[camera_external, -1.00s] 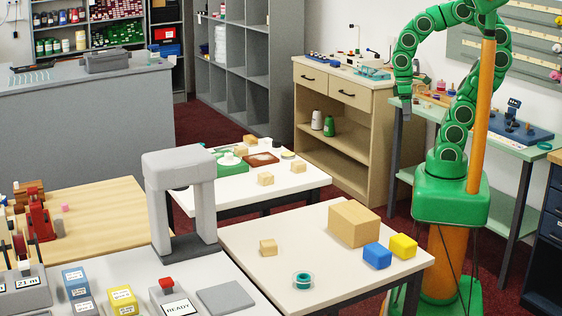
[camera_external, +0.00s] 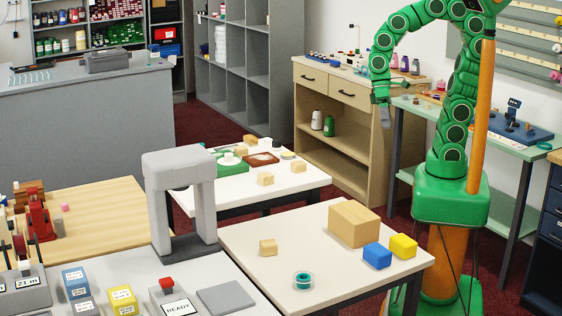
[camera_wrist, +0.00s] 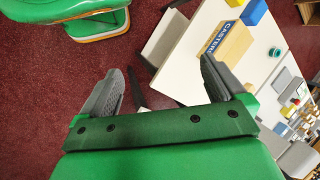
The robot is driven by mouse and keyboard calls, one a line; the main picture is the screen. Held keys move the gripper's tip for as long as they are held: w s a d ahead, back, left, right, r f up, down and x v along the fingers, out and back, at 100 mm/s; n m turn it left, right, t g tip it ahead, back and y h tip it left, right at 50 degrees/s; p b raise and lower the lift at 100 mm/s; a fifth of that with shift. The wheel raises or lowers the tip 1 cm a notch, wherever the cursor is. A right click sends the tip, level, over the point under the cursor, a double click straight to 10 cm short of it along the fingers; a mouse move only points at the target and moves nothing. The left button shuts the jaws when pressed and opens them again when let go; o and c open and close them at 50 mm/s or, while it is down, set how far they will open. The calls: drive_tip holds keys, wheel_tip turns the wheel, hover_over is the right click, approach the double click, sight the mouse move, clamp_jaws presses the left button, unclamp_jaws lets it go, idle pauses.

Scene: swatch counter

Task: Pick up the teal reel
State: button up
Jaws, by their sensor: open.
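The teal reel (camera_external: 303,281) lies on the near white table (camera_external: 262,288), close to its front edge. It also shows small at the right of the wrist view (camera_wrist: 275,52). My gripper (camera_external: 384,118) hangs at the end of my raised green arm, up and to the right of the reel in the picture and well apart from it. In the wrist view my gripper (camera_wrist: 160,66) has its two grey fingers spread wide, with nothing held between them.
On the same table stand a cardboard box (camera_external: 354,223), a blue cube (camera_external: 377,256), a yellow cube (camera_external: 403,246) and a small wooden block (camera_external: 268,247). A grey arch (camera_external: 179,190) stands left of the table. Room around the reel is clear.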

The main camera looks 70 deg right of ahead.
drive_tip(key=w+a+r+m+g+y, duration=0.1)
drive_tip(key=w+a+y, duration=0.2)
drive_tip(key=a, duration=0.9)
drive_tip(key=w+a+m+g+y, duration=0.1)
drive_tip(key=w+a+m+y, duration=0.2)
drive_tip(key=a, duration=1)
drive_tip(key=m+y, duration=0.4)
drive_tip(key=m, duration=0.4)
hover_over(304, 278)
drive_tip(key=s+d, duration=0.1)
drive_tip(key=d, duration=1)
wheel_tip(304, 278, down, 13)
drive_tip(key=a+f+m+t, duration=0.1)
drive_tip(key=f, duration=0.2)
drive_tip(key=w+a+f+m+t, duration=0.1)
drive_tip(key=a+f+m, duration=0.1)
drive_tip(key=f, duration=0.2)
drive_tip(key=a+f+m, duration=0.1)
drive_tip(key=a+f, duration=0.1)
drive_tip(key=f, duration=0.2)
drive_tip(key=shift+w+m+t, duration=0.2)
drive_tip(key=shift+m+t, duration=0.1)
drive_tip(key=shift+t, duration=0.1)
drive_tip(key=shift+a+f+h, duration=0.3)
drive_tip(key=shift+f, duration=0.1)
drive_tip(key=shift+x, duration=3.65)
drive_tip(key=shift+w+f, duration=0.15)
drive_tip(key=shift+w, duration=0.05)
